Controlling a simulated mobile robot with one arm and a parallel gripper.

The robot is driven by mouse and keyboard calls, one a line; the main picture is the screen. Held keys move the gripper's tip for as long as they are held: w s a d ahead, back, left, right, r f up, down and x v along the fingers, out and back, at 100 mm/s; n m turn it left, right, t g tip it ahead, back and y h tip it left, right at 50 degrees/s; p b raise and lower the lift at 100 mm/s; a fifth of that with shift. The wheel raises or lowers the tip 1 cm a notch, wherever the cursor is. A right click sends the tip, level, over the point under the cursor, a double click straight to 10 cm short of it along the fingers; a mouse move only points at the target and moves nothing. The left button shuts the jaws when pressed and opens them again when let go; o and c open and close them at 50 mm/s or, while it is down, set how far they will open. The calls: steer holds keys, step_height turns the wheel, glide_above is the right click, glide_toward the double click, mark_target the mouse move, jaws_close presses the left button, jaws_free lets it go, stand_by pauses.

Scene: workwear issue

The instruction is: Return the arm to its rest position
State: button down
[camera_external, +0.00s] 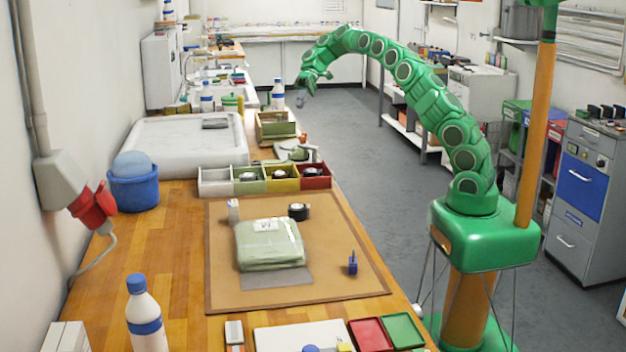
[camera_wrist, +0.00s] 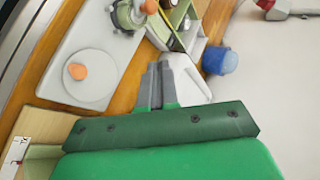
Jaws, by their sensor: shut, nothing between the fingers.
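My green arm arches from its base at the right of the external view up and over to the left. My gripper (camera_external: 301,98) hangs at the arm's far end, above the far part of the wooden bench, touching nothing that I can make out. In the wrist view the two grey fingers of my gripper (camera_wrist: 157,72) lie side by side, closed and empty.
A divided bin (camera_external: 265,178) stands on the bench, with a wrapped green pack (camera_external: 270,243) on the brown mat (camera_external: 340,285) in front. A blue bucket (camera_external: 134,188), a white tray (camera_external: 190,145) and a bottle (camera_external: 147,318) stand left. The grey floor (camera_external: 375,190) beside the bench is clear.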

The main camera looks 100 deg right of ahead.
steer(key=w+a+r+n+g, duration=0.1)
steer(key=w+a+r+g, duration=0.15)
steer(key=a, duration=0.75)
steer(key=w+a+r+n+g, duration=0.1)
steer(key=a+r, duration=0.2)
steer(key=a, duration=0.8)
steer(key=s+a+n+g+h, duration=0.1)
steer(key=s+a, duration=0.2)
steer(key=a, duration=0.5)
steer(key=s+a+n+g+h, duration=0.1)
steer(key=s+a, duration=0.2)
steer(key=a, duration=0.6)
steer(key=s+a+f+n+g+h, duration=0.1)
steer(key=s+a+f+g+h, duration=0.15)
steer(key=s+a, duration=0.85)
steer(key=s+f+h, duration=0.2)
steer(key=s, duration=0.6)
steer(key=s+f+n+h, duration=0.1)
steer(key=s+f+h, duration=0.1)
steer(key=s, duration=0.6)
steer(key=shift+s+f+n+t, duration=0.3)
steer(key=shift+f+t, duration=0.1)
steer(key=shift+f, duration=0.2)
